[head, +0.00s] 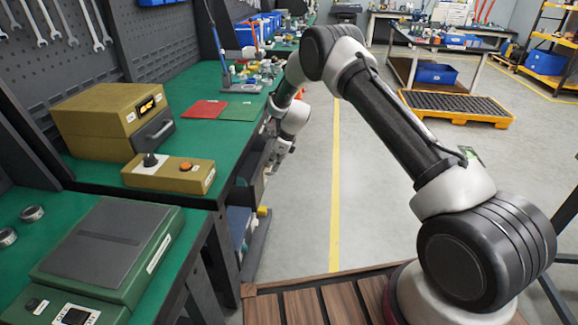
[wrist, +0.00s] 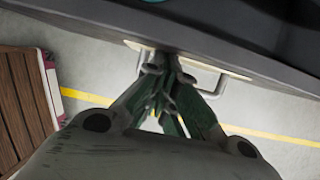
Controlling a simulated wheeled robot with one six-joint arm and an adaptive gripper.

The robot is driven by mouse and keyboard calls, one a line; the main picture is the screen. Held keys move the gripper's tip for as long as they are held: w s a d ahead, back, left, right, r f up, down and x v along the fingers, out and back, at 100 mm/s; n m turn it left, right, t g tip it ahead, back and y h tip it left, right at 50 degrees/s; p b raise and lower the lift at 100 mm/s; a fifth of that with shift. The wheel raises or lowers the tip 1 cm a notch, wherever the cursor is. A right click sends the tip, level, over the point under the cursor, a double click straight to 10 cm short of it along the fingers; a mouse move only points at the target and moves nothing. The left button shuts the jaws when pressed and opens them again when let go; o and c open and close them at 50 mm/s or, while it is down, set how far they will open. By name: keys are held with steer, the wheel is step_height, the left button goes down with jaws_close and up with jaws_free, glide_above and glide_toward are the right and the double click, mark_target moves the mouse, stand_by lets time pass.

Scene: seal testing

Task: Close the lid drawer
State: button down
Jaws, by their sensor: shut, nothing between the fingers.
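The dark grey drawer (wrist: 255,55) spans the top of the wrist view, with a pale strip along its front edge and a metal bar handle (wrist: 215,82). My gripper (wrist: 167,72) is shut and empty, its fingertips at the handle and overlapping it in the picture. Whether they touch it I cannot tell. In the head view my gripper (head: 284,148) is beside the front of the green bench, by the dark drawers (head: 256,165) under its top. My arm and the bench edge partly hide these, so how far the drawer stands out is unclear.
The green bench (head: 195,85) holds an olive box (head: 95,125), a control box (head: 168,174), and red (head: 203,109) and green mats. A blue bin (head: 240,222) sits below. The grey floor to the right is clear up to a yellow pallet (head: 455,110).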

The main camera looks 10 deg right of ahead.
steer(key=a, duration=0.2)
steer(key=w+a, duration=0.1)
steer(key=a, duration=0.2)
steer(key=w+a, duration=0.1)
steer(key=a, duration=0.1)
steer(key=shift+w+a, duration=0.25)
steer(key=shift+a, duration=0.1)
steer(key=shift+d, duration=0.1)
